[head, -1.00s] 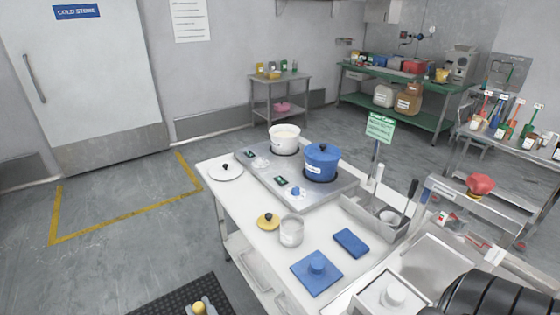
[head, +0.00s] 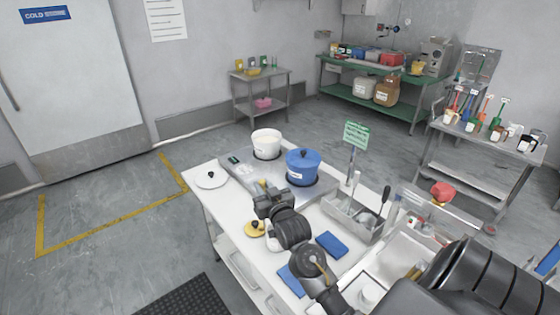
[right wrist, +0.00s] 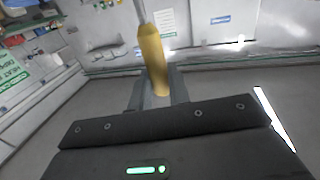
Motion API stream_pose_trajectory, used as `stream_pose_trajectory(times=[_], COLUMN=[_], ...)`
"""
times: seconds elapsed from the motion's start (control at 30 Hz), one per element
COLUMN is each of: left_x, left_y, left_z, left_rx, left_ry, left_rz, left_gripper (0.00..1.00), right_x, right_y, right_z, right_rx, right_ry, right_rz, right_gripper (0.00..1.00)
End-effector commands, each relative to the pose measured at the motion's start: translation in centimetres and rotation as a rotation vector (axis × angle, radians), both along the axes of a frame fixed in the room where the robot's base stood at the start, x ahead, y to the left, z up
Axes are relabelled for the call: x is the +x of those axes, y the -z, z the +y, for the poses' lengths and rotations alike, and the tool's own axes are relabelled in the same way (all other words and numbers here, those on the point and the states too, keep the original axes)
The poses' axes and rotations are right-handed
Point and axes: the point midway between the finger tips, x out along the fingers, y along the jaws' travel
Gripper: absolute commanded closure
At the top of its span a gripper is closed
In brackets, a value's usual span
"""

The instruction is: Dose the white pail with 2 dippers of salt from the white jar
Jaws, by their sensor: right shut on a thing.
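The white pail (head: 266,144) stands on the back of the steel hob, open at the top with pale contents. My right gripper (head: 266,203) is above the counter, in front of the hob and short of the pail. In the right wrist view it is shut on a yellow handle (right wrist: 152,60), likely the dipper's. The dipper's bowl cannot be made out. The white jar (head: 271,243) is mostly hidden behind my right arm, beside a yellow lid (head: 254,230) with a dark knob. My left gripper is not in view.
A blue lidded pot (head: 303,165) stands on the hob (head: 325,188), right of the pail. A white lid (head: 211,181) lies at the counter's left. A blue cloth (head: 332,245) and a steel utensil bin (head: 352,222) are to the right.

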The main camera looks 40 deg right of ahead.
Motion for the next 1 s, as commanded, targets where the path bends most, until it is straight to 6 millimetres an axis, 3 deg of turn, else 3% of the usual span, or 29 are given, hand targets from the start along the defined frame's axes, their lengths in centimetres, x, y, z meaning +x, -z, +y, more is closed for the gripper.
stream_pose_trajectory(times=[0.03, 0.1, 0.3, 0.57, 1.0], left_x=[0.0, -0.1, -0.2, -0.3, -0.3], left_y=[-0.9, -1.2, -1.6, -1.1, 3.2], left_z=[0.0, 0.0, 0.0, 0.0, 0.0], left_rx=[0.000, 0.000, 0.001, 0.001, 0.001], left_ry=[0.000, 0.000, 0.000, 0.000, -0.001], left_rz=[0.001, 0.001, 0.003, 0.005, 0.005], left_gripper=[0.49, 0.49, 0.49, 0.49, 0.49], right_x=[0.3, 0.5, 0.6, 0.6, 0.5], right_y=[-1.2, -1.8, -2.6, -2.1, 2.3], right_z=[-2.0, -4.0, -6.9, -7.1, -7.1], right_rx=[-0.002, -0.002, -0.001, -0.002, -0.002], right_ry=[0.021, 0.044, 0.075, 0.077, 0.078], right_rz=[0.000, 0.001, 0.001, 0.001, 0.001], right_gripper=[1.00, 1.00, 1.00, 1.00, 1.00])
